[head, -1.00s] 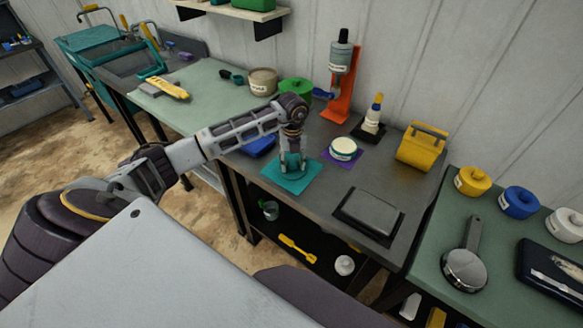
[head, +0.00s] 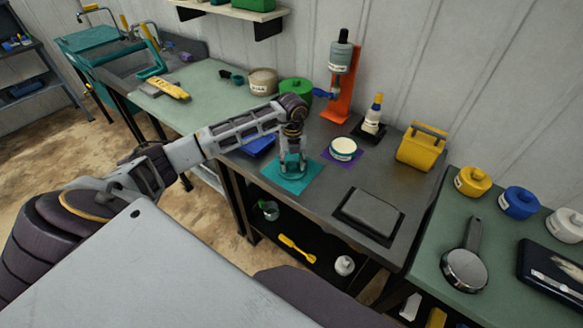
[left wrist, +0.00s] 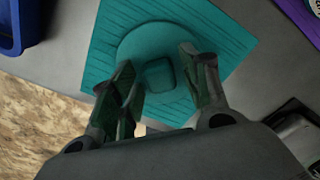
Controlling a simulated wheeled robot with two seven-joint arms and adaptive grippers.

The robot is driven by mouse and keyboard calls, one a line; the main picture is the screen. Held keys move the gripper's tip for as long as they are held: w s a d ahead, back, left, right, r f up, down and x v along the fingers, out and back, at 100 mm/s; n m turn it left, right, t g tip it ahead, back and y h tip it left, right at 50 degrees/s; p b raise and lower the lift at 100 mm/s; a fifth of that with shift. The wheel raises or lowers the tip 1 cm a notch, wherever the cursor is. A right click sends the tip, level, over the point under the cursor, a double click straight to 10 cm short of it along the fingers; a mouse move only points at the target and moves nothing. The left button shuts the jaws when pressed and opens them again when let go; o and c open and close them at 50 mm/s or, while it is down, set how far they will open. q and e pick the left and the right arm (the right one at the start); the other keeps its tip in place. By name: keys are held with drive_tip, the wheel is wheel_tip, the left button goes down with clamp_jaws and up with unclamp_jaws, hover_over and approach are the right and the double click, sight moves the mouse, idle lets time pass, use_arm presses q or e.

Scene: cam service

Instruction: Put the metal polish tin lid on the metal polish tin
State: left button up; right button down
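The lid, a teal disc with a squarish knob (left wrist: 159,75), lies on a teal mat (left wrist: 225,30) in the left wrist view. In the head view the mat (head: 307,170) is at the table's front edge, and my gripper mostly hides the lid. My left gripper (left wrist: 158,78) points down over the lid, its fingers apart on either side of the knob. A gap shows between the knob and each finger; it also shows in the head view (head: 292,172). The tin (head: 343,150), round with a pale top, stands on a purple mat right of the gripper. My right gripper is not in view.
A black-framed grey pad (head: 370,214) lies to the front right. A glue bottle (head: 373,115), an orange stand (head: 341,100) and a yellow box (head: 422,148) stand behind the tin. A blue tray (head: 258,146) is left of the gripper. Bare table lies between the tin and pad.

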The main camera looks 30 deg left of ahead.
sight(293, 162)
use_arm(q)
clamp_jaws()
drive_tip(key=shift+r, duration=0.25)
idle(0.4)
drive_tip(key=shift+r, duration=0.1)
idle(0.4)
drive_tip(key=shift+r+p, duration=0.2)
drive_tip(key=shift+p, duration=0.1)
drive_tip(key=shift+r+p, duration=0.65)
drive_tip(key=shift+r, duration=0.35)
drive_tip(key=shift+r+p, duration=0.3)
drive_tip(key=shift+r, duration=0.25)
